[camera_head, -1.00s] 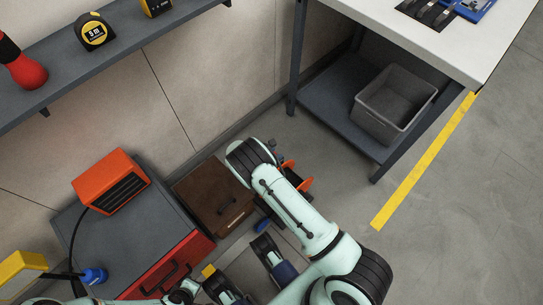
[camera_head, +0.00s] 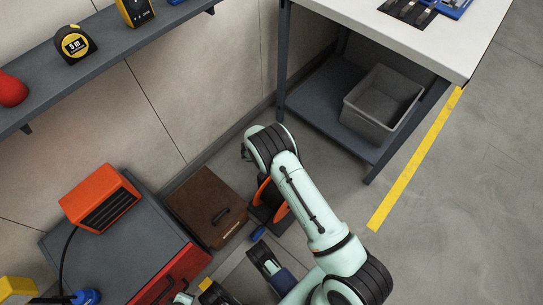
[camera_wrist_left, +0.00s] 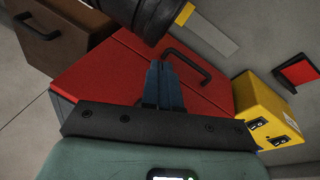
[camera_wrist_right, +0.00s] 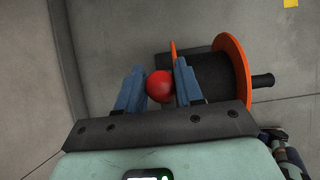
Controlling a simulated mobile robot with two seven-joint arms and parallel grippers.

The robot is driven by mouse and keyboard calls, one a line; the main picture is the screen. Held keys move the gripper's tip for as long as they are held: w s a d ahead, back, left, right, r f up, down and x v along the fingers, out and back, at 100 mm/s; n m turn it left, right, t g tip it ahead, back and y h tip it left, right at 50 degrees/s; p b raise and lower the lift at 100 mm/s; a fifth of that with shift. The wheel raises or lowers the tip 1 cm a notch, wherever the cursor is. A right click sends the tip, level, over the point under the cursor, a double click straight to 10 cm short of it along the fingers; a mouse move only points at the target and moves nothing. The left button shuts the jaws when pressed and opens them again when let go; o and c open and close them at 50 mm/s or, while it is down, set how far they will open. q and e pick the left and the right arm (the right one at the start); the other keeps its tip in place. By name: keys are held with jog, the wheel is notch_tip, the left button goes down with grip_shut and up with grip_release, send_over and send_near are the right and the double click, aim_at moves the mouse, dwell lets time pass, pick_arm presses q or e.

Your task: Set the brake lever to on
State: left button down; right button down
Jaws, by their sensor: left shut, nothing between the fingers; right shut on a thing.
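A winch-like drum with orange flanges and a dark core (camera_wrist_right: 205,78) stands near the floor in the right wrist view; one orange flange (camera_head: 280,203) shows beside my right arm in the head view. A red ball knob (camera_wrist_right: 159,87), which looks like the brake lever's end, sits between the fingers of my right gripper (camera_wrist_right: 159,92). The gripper is shut on it. The lever's shaft is hidden, so its setting cannot be told. My left gripper (camera_wrist_left: 165,85) is shut and empty in front of a red drawer front.
The red drawer cabinet (camera_head: 172,280) carries an orange heater (camera_head: 102,198). A brown box (camera_head: 207,203) stands between cabinet and drum. A workbench (camera_head: 430,42) with a grey bin (camera_head: 382,105) on its lower shelf stands at the back right. Floor right of my arm is clear.

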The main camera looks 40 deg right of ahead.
jog(key=shift+s+d+f, duration=0.1)
jog(key=shift+d, duration=0.15)
jog(key=c, duration=0.8)
grip_release()
jog(key=shift+f, duration=0.1)
pick_arm(q)
jog(key=shift+w+d, duration=0.1)
jog(key=s+d+r+g+p, duration=0.1)
jog(key=s+d+r+p, duration=0.1)
jog(key=s+r+p, duration=0.1)
jog(key=shift+s+d+r+g+h, duration=0.3)
jog(key=shift+s+r+g+h, duration=0.15)
jog(key=shift+s, duration=0.8)
pick_arm(e)
jog(key=v, duration=1.3)
jog(key=shift+a+r, duration=0.15)
jog(key=shift+r, duration=0.1)
